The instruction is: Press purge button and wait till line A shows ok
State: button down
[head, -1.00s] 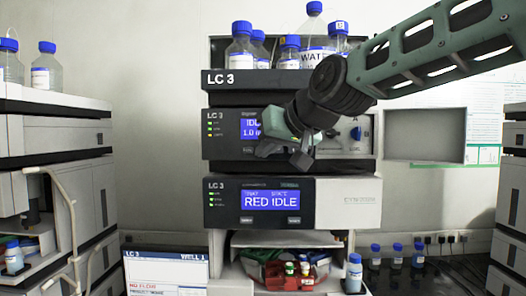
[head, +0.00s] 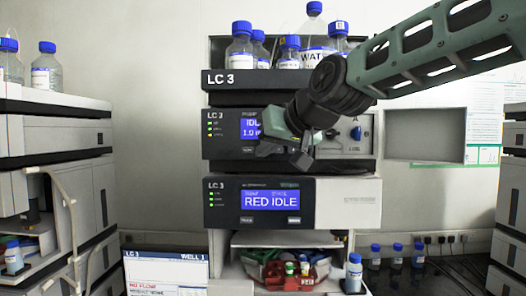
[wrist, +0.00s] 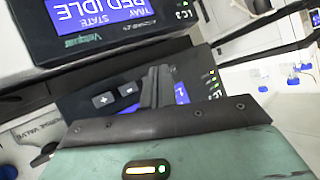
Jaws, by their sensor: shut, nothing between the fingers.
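The upper module (head: 232,118) of the LC 3 stack has a dark front with a blue screen (head: 250,127). The screen's left part reads IDLE and 1.0; my gripper covers the rest. A row of small labels or buttons (head: 248,150) sits below the screen, too small to read. My gripper (head: 301,160) is shut and empty in front of this panel. In the wrist view the picture is upside down; the shut fingers (wrist: 156,86) overlap the panel beside a plus button (wrist: 103,100) and a minus button (wrist: 127,89). I cannot tell if they touch. No line A reading shows.
The lower module (head: 265,202) has a screen reading RED IDLE. Blue-capped bottles (head: 241,48) stand on top of the stack. An open bay with a red tray (head: 313,278) is below. A small display (head: 166,272) marked WELL 1 shows NO FLOW. Another stack (head: 55,135) stands left.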

jog(key=shift+w, duration=0.4)
jog(key=shift+w, duration=0.4)
dwell(0.5)
jog(key=shift+s, duration=0.15)
dwell(0.3)
jog(key=shift+s+b, duration=0.3)
jog(key=shift+s, duration=0.4)
jog(key=s, duration=0.5)
jog(key=shift+a, duration=0.1)
dwell(1.5)
